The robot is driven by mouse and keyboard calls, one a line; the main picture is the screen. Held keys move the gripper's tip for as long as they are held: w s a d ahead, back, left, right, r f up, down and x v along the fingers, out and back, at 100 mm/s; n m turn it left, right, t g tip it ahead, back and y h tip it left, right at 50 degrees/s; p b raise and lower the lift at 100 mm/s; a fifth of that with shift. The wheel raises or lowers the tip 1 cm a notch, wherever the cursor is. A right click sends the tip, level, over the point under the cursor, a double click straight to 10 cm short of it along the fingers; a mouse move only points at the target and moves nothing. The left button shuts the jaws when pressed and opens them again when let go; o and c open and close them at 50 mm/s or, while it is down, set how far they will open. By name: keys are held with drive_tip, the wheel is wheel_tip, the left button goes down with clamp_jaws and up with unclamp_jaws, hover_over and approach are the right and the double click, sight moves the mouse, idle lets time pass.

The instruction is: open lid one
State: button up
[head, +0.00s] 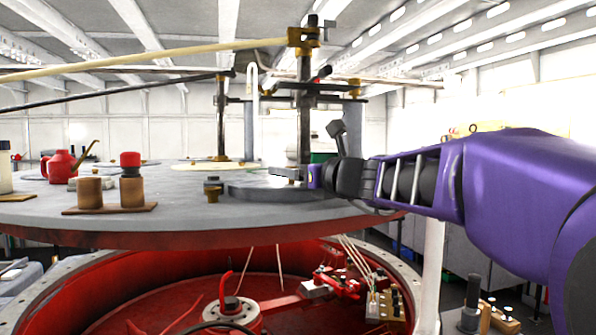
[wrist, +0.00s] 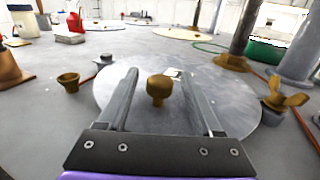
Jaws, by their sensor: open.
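A round grey lid (wrist: 230,90) lies flat on the grey deck in the wrist view, with a brass knob (wrist: 159,88) standing up from it. It also shows edge-on in the head view (head: 250,190). My gripper (wrist: 165,85) is open, its two fingers reaching over the lid with the knob between them in the picture. I cannot tell whether either finger touches the knob. In the head view my gripper (head: 285,172) is low over the right part of the deck, and the knob cannot be made out there.
A brass wing nut (wrist: 285,98) is right of the lid and a brass cup-shaped fitting (wrist: 70,82) left. A dark post (head: 304,120) rises behind my gripper. A red can (head: 60,166) and wooden blocks (head: 90,192) stand left. Below the deck is an open red well (head: 180,285).

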drive_tip(key=shift+c, duration=0.4)
clamp_jaws()
idle(0.9)
